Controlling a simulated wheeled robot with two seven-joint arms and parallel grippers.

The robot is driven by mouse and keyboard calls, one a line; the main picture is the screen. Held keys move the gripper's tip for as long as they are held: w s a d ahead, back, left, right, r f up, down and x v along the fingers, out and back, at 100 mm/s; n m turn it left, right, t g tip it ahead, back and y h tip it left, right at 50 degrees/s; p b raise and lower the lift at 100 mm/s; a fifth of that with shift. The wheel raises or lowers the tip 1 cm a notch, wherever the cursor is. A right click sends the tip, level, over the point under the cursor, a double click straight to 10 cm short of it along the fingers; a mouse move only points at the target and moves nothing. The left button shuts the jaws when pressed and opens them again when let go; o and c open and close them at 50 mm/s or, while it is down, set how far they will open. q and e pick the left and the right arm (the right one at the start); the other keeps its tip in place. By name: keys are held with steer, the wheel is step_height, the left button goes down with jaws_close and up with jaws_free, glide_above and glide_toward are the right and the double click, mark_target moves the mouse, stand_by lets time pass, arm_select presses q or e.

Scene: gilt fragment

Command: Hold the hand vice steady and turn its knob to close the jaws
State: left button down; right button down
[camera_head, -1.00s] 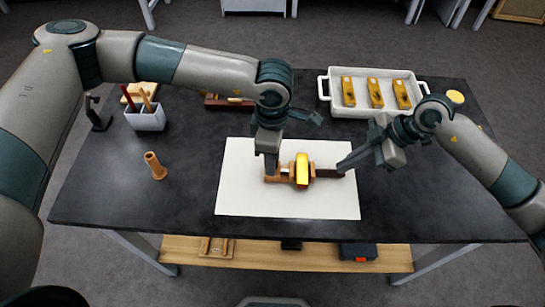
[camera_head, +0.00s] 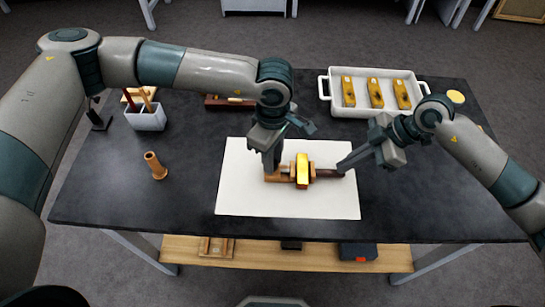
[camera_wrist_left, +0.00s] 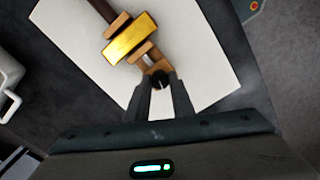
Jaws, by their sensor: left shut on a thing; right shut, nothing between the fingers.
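The hand vice (camera_head: 273,177) lies on the white mat (camera_head: 235,200), its wooden jaws on either side of a shiny gold block (camera_head: 302,170). A dark handle (camera_head: 330,173) extends to the right.
A white tray (camera_head: 325,100) with several yellow-brown blocks stands at the back right. A wooden peg-shaped piece (camera_head: 155,165) and a white cup of tools (camera_head: 147,120) are at the left. The dark table (camera_head: 110,200) is clear at the front left.

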arm_select(q)
steer(key=m, duration=0.5)
steer(key=shift+m, duration=0.3)
arm_select(e)
steer(key=shift+f, duration=0.2)
arm_select(q)
steer(key=m, duration=1.1)
steer(key=shift+m+y, duration=0.3)
steer(key=shift+m, duration=0.1)
steer(key=m, duration=0.5)
steer(key=shift+m, duration=0.3)
arm_select(e)
steer(key=shift+d, duration=0.1)
arm_select(q)
steer(key=c, duration=1.5)
jaws_free()
